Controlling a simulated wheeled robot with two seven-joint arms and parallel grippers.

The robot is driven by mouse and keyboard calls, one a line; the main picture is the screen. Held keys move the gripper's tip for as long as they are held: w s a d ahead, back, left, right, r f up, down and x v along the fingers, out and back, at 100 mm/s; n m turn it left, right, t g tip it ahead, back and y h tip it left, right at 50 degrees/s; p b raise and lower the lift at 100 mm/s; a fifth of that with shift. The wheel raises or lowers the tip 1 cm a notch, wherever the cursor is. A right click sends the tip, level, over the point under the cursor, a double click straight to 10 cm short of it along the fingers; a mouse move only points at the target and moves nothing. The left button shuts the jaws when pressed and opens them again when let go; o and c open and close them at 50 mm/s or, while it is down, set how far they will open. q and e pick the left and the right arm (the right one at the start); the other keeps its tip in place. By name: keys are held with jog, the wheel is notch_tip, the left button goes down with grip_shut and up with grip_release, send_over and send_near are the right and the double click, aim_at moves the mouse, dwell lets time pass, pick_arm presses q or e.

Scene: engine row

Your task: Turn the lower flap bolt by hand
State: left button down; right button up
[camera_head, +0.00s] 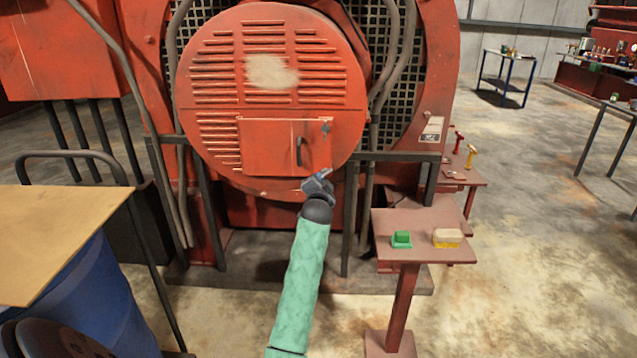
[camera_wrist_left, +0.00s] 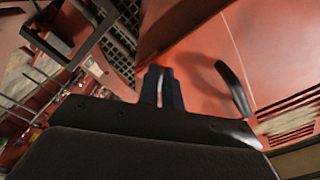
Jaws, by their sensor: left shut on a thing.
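The flap (camera_head: 268,146) is a red rectangular panel, closed, low on the round slatted cover. It has a black handle (camera_head: 299,152), which also shows as a dark curved bar in the left wrist view (camera_wrist_left: 236,88). A small upper bolt (camera_head: 326,129) sits at the flap's upper right corner. My left gripper (camera_head: 325,173) reaches up to the flap's lower right corner. In the left wrist view its dark blue fingers (camera_wrist_left: 161,72) are close together against the red panel, shut on the lower flap bolt.
A red stand (camera_head: 418,253) at the right bears a green block (camera_head: 401,240) and a yellow-and-cream block (camera_head: 447,238). Dark frame posts and pipes flank the cover. A blue drum (camera_head: 85,305) and a wooden board (camera_head: 45,235) stand at the left. Floor at the right is open.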

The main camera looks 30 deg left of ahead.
pick_arm(q)
jog(key=n, duration=0.3)
jog(key=d+n+b, duration=0.1)
jog(key=n, duration=0.3)
jog(key=w+n, duration=0.1)
jog(key=n, duration=0.2)
jog(key=shift+d, duration=0.15)
pick_arm(e)
notch_tip(320, 180, up, 7)
jog(key=w, duration=0.1)
jog(key=shift+a, duration=0.35)
pick_arm(q)
jog(key=c, duration=1.6)
grip_release()
jog(key=shift+f, duration=0.15)
pick_arm(e)
jog(key=shift+f, duration=0.1)
pick_arm(q)
jog(key=shift+f, duration=0.25)
pick_arm(e)
jog(key=shift+d, duration=0.1)
